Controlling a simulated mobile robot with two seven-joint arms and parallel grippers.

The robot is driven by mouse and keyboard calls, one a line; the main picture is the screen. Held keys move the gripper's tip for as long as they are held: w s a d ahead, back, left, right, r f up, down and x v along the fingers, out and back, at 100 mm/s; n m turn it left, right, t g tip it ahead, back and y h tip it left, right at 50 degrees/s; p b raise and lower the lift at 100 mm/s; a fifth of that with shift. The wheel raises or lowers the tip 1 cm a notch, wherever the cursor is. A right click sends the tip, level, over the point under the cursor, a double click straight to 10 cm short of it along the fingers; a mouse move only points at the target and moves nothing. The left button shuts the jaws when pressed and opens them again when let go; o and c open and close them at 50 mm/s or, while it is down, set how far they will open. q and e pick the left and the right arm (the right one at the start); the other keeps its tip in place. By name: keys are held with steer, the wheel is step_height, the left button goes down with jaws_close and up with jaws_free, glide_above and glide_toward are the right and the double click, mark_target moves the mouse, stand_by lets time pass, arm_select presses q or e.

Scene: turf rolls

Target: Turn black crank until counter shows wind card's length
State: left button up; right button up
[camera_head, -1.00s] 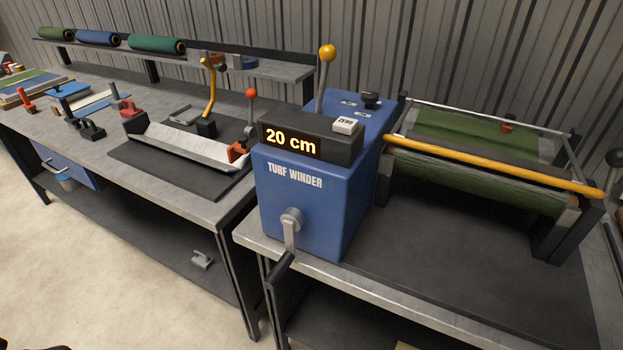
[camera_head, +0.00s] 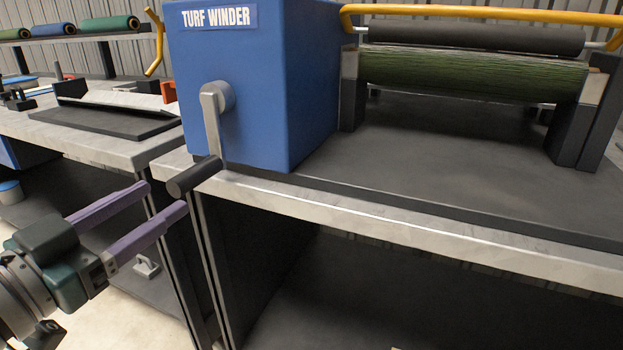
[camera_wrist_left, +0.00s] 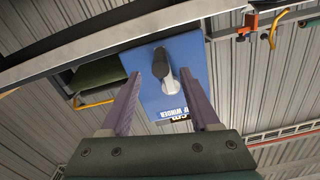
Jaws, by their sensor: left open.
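The blue turf winder (camera_head: 265,90) stands on a bench. Its crank arm (camera_head: 212,125) hangs down from the hub, and the black crank handle (camera_head: 195,176) sticks out toward me over the bench edge. My left gripper (camera_head: 167,195) is open and empty, just left of and below the handle in the head view. In the left wrist view the handle (camera_wrist_left: 160,62) shows between the two purple fingers, apparently beyond their tips. No wind card is seen.
A green turf roll (camera_head: 470,75) and a yellow bar (camera_head: 480,10) are on the winder frame at right. The bench front edge (camera_head: 400,230) runs close below the handle. Another bench (camera_head: 100,140) with a tray stands left. Open floor lies at lower left.

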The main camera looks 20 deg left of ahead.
mark_target(203, 170)
arm_select(q)
steer(key=w, duration=0.3)
steer(key=w+b, duration=0.1)
steer(key=w, duration=0.2)
steer(key=w+b, duration=0.1)
steer(key=w, duration=0.2)
steer(key=shift+w+d+r, duration=0.1)
steer(key=shift+w+d, duration=0.25)
jaws_close()
stand_by(1.0)
